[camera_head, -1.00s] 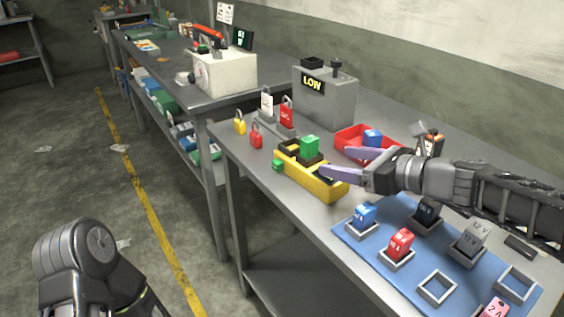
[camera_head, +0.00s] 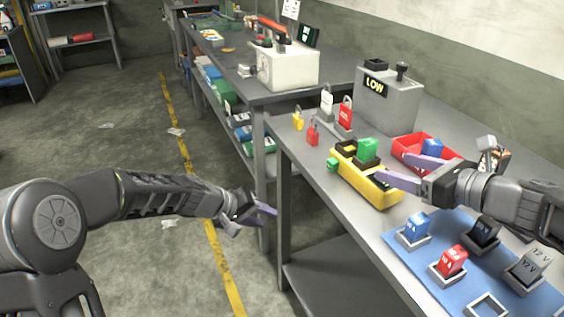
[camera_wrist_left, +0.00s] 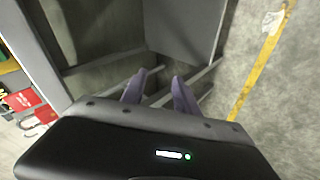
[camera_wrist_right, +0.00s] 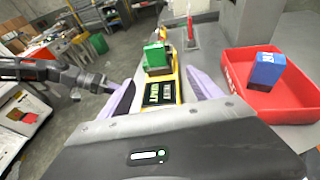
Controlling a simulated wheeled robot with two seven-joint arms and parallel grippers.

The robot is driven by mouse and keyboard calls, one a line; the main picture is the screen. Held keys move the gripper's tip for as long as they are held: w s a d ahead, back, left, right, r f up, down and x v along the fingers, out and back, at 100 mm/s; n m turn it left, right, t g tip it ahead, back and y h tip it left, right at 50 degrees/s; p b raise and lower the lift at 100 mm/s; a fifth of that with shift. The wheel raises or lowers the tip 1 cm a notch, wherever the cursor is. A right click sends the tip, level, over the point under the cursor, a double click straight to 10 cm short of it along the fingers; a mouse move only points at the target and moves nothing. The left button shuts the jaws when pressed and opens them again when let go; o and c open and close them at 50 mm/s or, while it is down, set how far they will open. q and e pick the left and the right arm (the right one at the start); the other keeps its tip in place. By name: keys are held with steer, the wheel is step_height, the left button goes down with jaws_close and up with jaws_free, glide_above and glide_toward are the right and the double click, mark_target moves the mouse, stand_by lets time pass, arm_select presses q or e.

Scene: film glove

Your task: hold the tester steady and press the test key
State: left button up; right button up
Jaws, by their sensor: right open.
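The yellow tester (camera_head: 368,186) lies on the near bench, with a green block (camera_head: 368,149) upright in its top. A small green key (camera_head: 332,165), probably the test key, sticks out at its left end. My right gripper (camera_head: 387,166) is open over the tester's right part. In the right wrist view its fingers stand either side of the tester's dark display (camera_wrist_right: 160,93); I cannot tell whether they touch it. My left gripper (camera_head: 266,210) is open and empty, out over the floor left of the bench. It also shows in the left wrist view (camera_wrist_left: 155,85).
A red tray (camera_head: 408,158) holding a blue block stands behind the tester. Padlocks (camera_head: 345,112) and a grey box reading LOW (camera_head: 390,100) stand further back. A blue mat (camera_head: 440,275) with several blocks is at the right front. The bench's left edge lies between my left gripper and the tester.

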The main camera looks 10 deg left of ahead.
mark_target(373, 162)
arm_select(q)
steer(key=d+r+m+h, duration=0.2)
steer(key=r+h, duration=0.1)
steer(key=r, duration=0.6)
steer(key=d+r+m+h, duration=0.3)
steer(key=r+h, duration=0.1)
steer(key=r, duration=0.5)
steer(key=shift+s+d+r, duration=0.15)
steer(key=shift+s+r, duration=0.1)
steer(key=shift+s, duration=0.1)
steer(key=shift+f, duration=0.1)
arm_select(e)
steer(key=shift+x, duration=3.95)
jaws_close()
arm_select(q)
jaws_close()
arm_select(e)
steer(key=shift+s+f, duration=0.1)
steer(key=shift+f, duration=0.05)
